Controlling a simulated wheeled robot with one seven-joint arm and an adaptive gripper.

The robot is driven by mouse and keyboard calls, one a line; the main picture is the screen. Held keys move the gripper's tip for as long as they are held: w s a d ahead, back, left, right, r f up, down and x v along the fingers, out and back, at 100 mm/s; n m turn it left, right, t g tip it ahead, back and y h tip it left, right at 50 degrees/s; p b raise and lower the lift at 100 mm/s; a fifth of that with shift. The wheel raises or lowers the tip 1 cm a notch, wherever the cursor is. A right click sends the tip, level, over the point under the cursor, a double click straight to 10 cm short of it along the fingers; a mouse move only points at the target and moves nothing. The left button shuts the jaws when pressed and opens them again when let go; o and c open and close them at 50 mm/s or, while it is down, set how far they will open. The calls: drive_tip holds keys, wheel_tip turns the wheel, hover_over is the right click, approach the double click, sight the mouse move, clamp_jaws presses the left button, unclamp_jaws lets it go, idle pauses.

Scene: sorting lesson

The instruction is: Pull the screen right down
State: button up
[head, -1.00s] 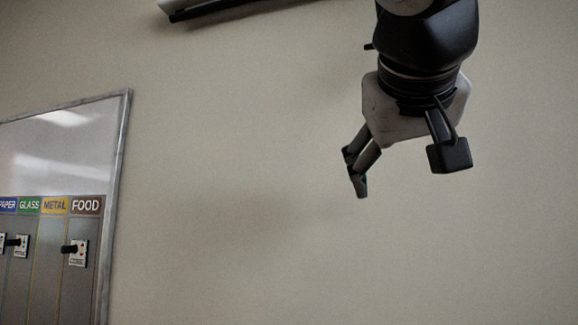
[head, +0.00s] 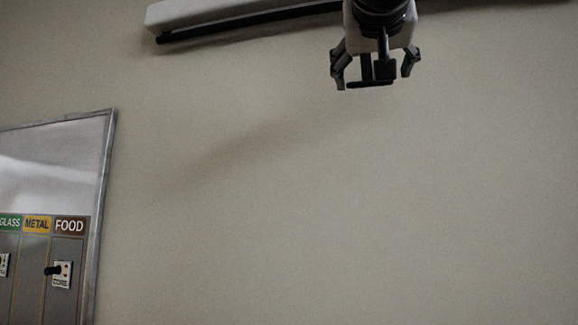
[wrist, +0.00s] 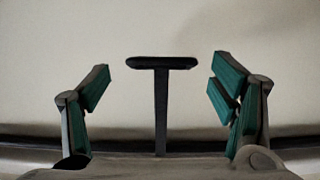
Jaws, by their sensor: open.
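The rolled-up screen's pale housing (head: 215,10) runs along the top of the wall, with its dark bottom bar (head: 250,20) just below. A black T-shaped pull handle (head: 356,85) hangs at my gripper (head: 374,78), which is open beneath the housing. In the wrist view the handle's stem (wrist: 161,110) and crossbar (wrist: 140,63) stand between the two green-padded fingers of my gripper (wrist: 162,66), with a visible gap on both sides. The bottom bar shows there as a dark band (wrist: 25,140). Part of the housing is hidden behind my arm.
A framed sorting board (head: 99,200) with GLASS, METAL and FOOD columns hangs at the lower left. A small card (head: 62,280) is held on it by a black peg. The wall (head: 300,220) below the screen is bare.

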sight(372, 83)
drive_tip(key=shift+p+x, duration=0.45)
drive_tip(key=shift+x, duration=1.95)
